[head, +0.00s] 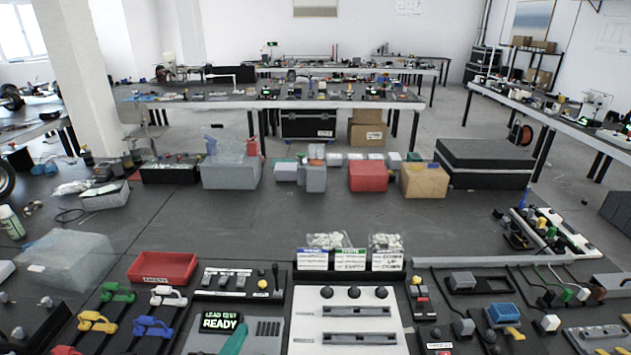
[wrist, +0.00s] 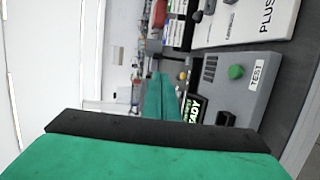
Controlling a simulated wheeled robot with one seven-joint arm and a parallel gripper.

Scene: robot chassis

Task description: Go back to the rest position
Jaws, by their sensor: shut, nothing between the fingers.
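My gripper (wrist: 160,98) shows in the wrist view as green fingers with a black edge, closed together with nothing held. In the head view a green part of it (head: 235,338) shows at the bottom edge, just in front of the panel with the lit READY display (head: 220,321). The rest of my arm is outside the head view. In the wrist view the READY display (wrist: 193,110) lies just beside the fingers, and a grey panel with a green button (wrist: 236,72) is to their right. I cannot tell how far the fingers are above the panel.
A white panel with black knobs and slots (head: 345,335) stands right of the gripper. The dark tabletop (head: 330,215) behind these is mostly clear.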

